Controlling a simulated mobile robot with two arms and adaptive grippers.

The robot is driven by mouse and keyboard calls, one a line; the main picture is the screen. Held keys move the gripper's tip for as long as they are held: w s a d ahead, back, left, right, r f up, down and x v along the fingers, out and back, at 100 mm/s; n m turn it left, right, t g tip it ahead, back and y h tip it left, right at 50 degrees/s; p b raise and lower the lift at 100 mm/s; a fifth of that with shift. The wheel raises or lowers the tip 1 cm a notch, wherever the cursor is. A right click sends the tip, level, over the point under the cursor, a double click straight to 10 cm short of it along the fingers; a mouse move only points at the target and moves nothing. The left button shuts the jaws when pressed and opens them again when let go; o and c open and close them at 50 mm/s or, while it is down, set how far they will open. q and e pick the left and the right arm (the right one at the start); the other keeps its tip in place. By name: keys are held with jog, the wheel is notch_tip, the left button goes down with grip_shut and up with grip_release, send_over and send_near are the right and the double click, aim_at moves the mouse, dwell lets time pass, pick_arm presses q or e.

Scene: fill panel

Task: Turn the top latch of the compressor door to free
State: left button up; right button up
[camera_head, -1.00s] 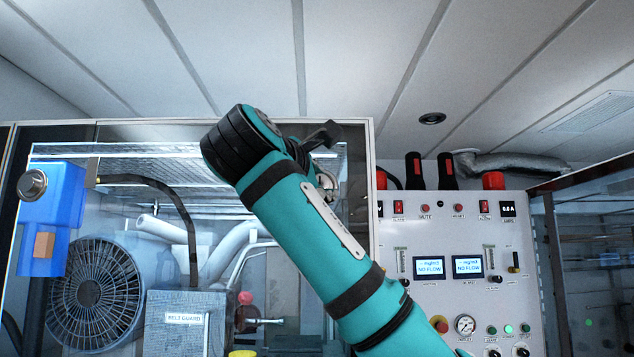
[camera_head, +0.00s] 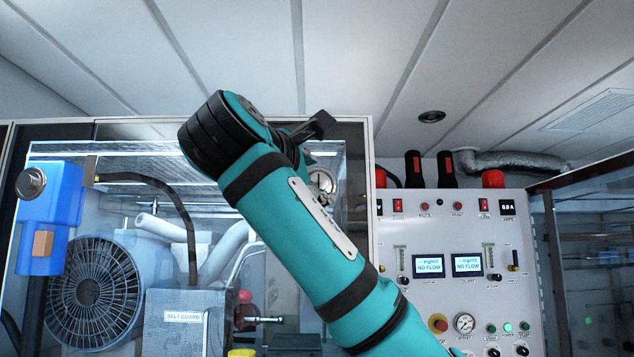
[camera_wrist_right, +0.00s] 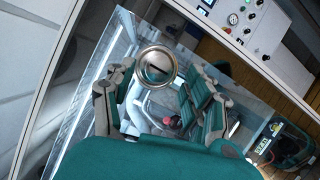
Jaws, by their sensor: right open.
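The top latch (camera_wrist_right: 155,65) is a round silver disc with a slanted slot, on the clear compressor door (camera_wrist_right: 122,42). In the head view the latch (camera_head: 323,181) shows partly, beside my right wrist, near the upper right of the door (camera_head: 120,148). My right gripper (camera_wrist_right: 158,98) is open, with one finger to the left of the latch and one to the right in the wrist view. No contact with the latch can be made out. In the head view my right gripper (camera_head: 314,145) is mostly hidden behind my teal arm. My left gripper is not in view.
Behind the door are a fan (camera_head: 95,293), a belt guard box (camera_head: 185,318) and pipes. A blue block (camera_head: 48,220) is at the left. A control panel (camera_head: 440,225) with switches, screens and a gauge stands to the right. The ceiling is above.

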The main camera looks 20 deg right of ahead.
jog(key=v, duration=0.9)
jog(key=shift+s, duration=0.1)
jog(key=shift+a+f, duration=0.1)
jog(key=shift+f, duration=0.05)
